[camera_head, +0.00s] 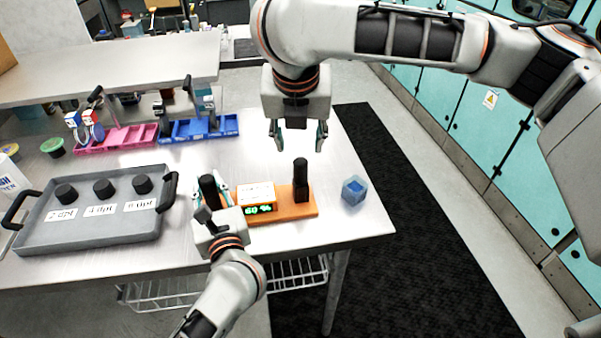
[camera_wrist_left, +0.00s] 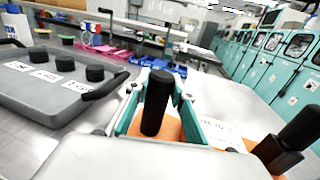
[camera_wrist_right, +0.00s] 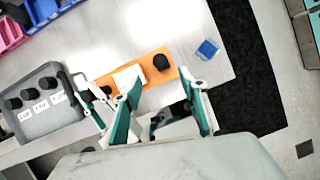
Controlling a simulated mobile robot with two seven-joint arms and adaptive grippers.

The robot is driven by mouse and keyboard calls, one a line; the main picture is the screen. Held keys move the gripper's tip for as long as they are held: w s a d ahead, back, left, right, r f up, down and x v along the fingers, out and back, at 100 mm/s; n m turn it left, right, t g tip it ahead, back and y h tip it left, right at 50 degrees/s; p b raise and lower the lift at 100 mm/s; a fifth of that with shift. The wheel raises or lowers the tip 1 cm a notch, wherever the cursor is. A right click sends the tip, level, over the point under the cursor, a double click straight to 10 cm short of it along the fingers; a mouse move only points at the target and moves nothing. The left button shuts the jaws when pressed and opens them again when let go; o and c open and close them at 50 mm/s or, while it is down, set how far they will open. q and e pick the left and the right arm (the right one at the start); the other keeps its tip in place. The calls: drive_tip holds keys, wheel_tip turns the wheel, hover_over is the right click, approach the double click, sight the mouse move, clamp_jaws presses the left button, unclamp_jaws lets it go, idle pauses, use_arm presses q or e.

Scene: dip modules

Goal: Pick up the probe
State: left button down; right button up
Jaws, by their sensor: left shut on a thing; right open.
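Which cylinder is the probe I cannot tell. My left gripper (camera_head: 217,191) is shut on the left cylinder, with its teal fingers on either side. My right gripper (camera_head: 302,136) is open and empty, above and behind the right cylinder. The lower part of the held cylinder is hidden.
A grey tray (camera_head: 100,232) with three black knobs and labels lies at the left. A blue cube (camera_head: 354,189) is near the right table edge. Pink (camera_head: 118,138) and blue (camera_head: 200,128) bins stand at the back. The table between the bins and the orange base is clear.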

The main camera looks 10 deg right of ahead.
sight(301, 162)
drive_tip(key=x, duration=1.1)
drive_tip(key=shift+w+d, duration=0.1)
drive_tip(key=shift+d, duration=0.05)
drive_tip(key=c, duration=1.2)
